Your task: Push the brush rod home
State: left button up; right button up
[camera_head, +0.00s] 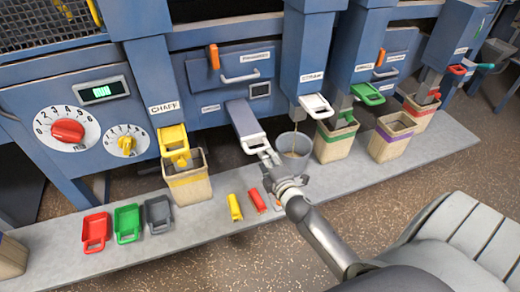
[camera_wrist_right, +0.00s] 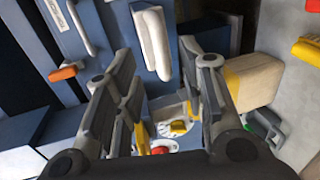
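My right gripper (camera_head: 270,164) is just in front of a long grey piece (camera_head: 242,116) that slopes out of the blue machine and ends in a white handle (camera_head: 257,143). I cannot read a label that confirms this as the brush rod. In the right wrist view the gripper (camera_wrist_right: 163,80) has its fingers wide apart with nothing held between them. A white loop handle (camera_wrist_right: 150,38) shows beyond the fingertips, near the top. Whether the gripper touches the white handle in the head view is hard to tell. My left gripper is not in view.
A grey bucket (camera_head: 294,148) stands right of the gripper. Yellow (camera_head: 235,207) and red (camera_head: 257,200) pieces lie below on the grey ledge (camera_head: 200,235). A drawer handle (camera_head: 241,78) is above.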

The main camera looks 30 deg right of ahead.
jog(key=x, duration=0.7)
jog(key=shift+w+f, duration=0.1)
jog(key=shift+f, duration=0.05)
grip_shut()
